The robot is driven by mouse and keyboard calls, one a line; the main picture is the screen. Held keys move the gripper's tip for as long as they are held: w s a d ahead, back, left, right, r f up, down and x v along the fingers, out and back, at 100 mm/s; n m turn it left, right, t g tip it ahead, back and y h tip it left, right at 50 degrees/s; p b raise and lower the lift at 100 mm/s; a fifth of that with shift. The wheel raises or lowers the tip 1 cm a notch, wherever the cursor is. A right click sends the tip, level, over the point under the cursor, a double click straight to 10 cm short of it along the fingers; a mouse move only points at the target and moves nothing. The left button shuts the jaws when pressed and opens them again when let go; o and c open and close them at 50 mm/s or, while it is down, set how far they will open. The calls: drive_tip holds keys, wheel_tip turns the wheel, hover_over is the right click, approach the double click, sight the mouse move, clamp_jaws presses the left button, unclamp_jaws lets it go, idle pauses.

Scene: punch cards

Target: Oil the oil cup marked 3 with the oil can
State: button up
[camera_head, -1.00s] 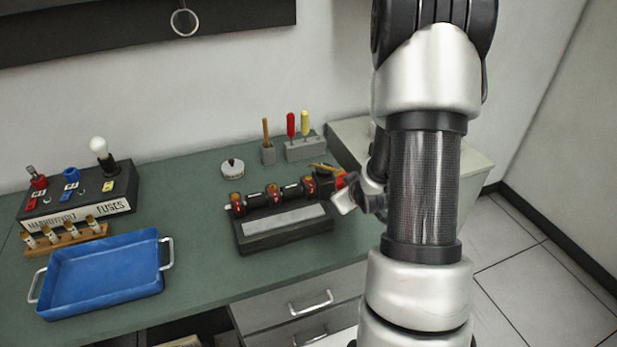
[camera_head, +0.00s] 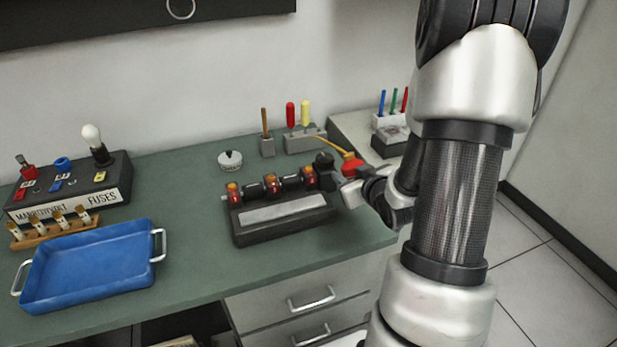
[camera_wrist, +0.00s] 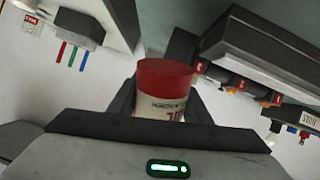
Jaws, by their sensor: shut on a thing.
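My gripper (camera_head: 349,187) is shut on the oil can (camera_head: 352,165), which is red with a thin yellow spout pointing up and left. In the wrist view the can (camera_wrist: 165,82) shows a red and pale body with lettering between the fingers. The oil cups stand in a row on a dark machine block (camera_head: 285,228): a left cup (camera_head: 232,190), a middle cup (camera_head: 270,182) and a right cup (camera_head: 309,176).
A blue tray (camera_head: 88,265) and a fuse panel (camera_head: 75,192) are on the bench at left. A white round knob-topped item (camera_head: 230,160) and tool holders (camera_head: 304,138) stand behind the block. A pen holder (camera_head: 389,122) is at back right. The bench front is clear.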

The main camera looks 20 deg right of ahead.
drive_tip(key=shift+r+m+t+y+b, duration=0.15)
drive_tip(key=shift+r+m+t+b, duration=0.25)
drive_tip(key=shift+t+b, duration=1.3)
drive_tip(key=shift+r+m+t+y+b, duration=0.15)
drive_tip(key=shift+r+m+t+b, duration=0.25)
drive_tip(key=shift+b, duration=2.45)
drive_tip(key=shift+r+t+b, duration=0.4)
drive_tip(key=shift+b, duration=0.1)
drive_tip(key=w+a+f, duration=0.1)
drive_tip(key=w+a, duration=0.3)
drive_tip(key=a, duration=0.6)
drive_tip(key=w+a+f, duration=0.1)
drive_tip(key=w+a, duration=0.4)
drive_tip(key=a, duration=0.5)
wheel_tip(320, 180, up, 18)
drive_tip(key=p, duration=1.8)
drive_tip(key=shift+s+d+y, duration=0.15)
drive_tip(key=shift+d+y, duration=0.15)
